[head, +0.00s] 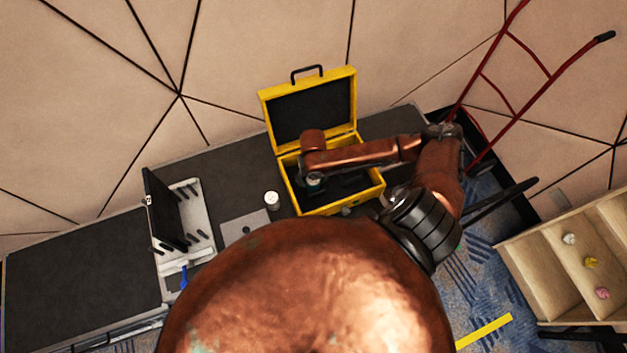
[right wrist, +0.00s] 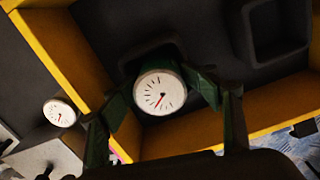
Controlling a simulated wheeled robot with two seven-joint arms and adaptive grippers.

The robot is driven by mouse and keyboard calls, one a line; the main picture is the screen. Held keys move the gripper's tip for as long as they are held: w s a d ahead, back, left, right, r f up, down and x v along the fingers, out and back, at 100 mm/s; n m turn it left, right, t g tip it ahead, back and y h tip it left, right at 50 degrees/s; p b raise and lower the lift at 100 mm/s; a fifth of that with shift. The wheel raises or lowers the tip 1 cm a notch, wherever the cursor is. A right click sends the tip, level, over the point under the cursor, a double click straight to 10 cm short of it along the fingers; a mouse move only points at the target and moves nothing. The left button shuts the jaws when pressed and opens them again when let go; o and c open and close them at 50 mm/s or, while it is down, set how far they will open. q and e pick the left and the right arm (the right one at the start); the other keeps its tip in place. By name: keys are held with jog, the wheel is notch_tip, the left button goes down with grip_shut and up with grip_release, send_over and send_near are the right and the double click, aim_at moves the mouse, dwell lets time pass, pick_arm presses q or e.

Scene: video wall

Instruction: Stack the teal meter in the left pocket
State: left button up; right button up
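The teal meter (right wrist: 160,92), with a round white dial and a dark green-teal body, sits between the fingers of my right gripper (right wrist: 163,93) in the right wrist view. The finger pads appear to touch both sides of it. In the head view my right gripper (head: 314,184) reaches down into the left part of the open yellow case (head: 340,202). Behind the meter is a dark pocket (right wrist: 150,57) in the foam, mostly hidden by it. I cannot tell how deep the meter sits. Another pocket (right wrist: 275,30) to the right looks empty. My left gripper is out of view.
A second white-dialled meter (head: 271,198) stands on the dark table outside the case, to its left. A grey plate (head: 243,225) and a tool case with a raised black lid (head: 165,208) lie further left. A red hand truck (head: 510,95) and a wooden bin shelf (head: 560,262) stand at right.

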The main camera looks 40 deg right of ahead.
jog(key=shift+s+f, duration=0.1)
jog(key=shift+s, duration=0.1)
notch_tip(320, 180, up, 14)
jog(key=shift+w+f, duration=0.2)
jog(key=shift+f, duration=0.05)
dwell(0.5)
